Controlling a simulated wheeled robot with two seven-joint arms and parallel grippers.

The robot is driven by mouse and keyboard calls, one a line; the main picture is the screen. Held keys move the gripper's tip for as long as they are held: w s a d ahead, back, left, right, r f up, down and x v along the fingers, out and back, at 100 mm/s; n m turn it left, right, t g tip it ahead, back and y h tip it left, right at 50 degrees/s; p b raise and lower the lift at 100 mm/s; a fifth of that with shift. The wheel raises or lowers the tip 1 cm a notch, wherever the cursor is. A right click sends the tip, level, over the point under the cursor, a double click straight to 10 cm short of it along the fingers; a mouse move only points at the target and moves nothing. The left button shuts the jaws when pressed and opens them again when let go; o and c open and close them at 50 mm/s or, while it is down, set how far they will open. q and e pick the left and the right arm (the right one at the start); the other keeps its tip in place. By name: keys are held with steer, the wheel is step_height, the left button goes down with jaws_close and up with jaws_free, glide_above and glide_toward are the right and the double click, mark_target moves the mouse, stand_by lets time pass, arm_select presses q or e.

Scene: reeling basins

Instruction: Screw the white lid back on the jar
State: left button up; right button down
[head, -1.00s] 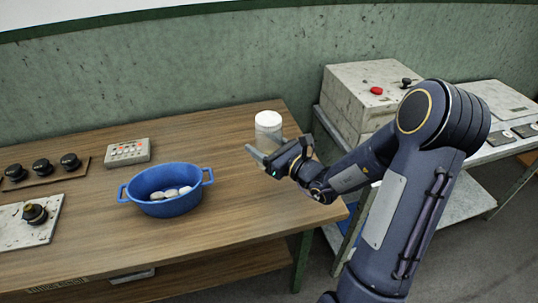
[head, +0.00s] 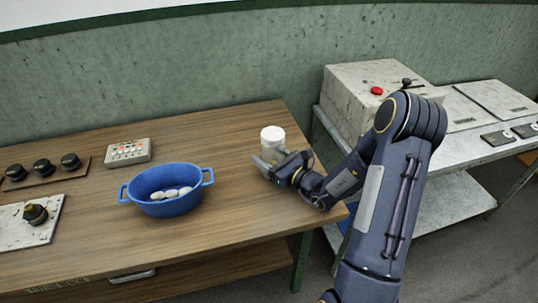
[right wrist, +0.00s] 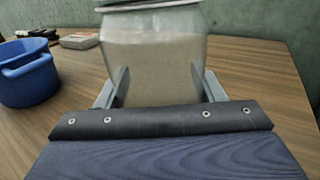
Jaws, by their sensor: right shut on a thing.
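The jar (head: 273,147) is near the right end of the wooden table, clear-walled with pale contents. Its white lid (head: 272,133) sits on top; how tightly it is seated cannot be told. In the right wrist view the jar (right wrist: 155,70) fills the space between the fingers, and only the lower edge of the lid (right wrist: 150,5) shows at the top. My right gripper (head: 268,162) is shut on the jar's body from the near side, below the lid; it also shows in the right wrist view (right wrist: 160,88). The jar's base is hidden. My left gripper is not in view.
A blue two-handled basin (head: 137,196) with several white cocoons stands left of the jar. A button panel (head: 128,151) and black knobs (head: 42,166) lie further left. A grey box with a red button (head: 350,90) stands right. Table between basin and jar is clear.

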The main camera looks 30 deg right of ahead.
steer(key=shift+f, duration=0.1)
steer(key=c, duration=0.8)
jaws_free()
steer(key=o, duration=0.4)
steer(key=shift+o, duration=0.2)
steer(key=shift+r, duration=0.3)
steer(key=b+v, duration=0.1)
steer(key=v, duration=1.1)
steer(key=shift+f+b, duration=0.1)
steer(key=shift+b, duration=0.2)
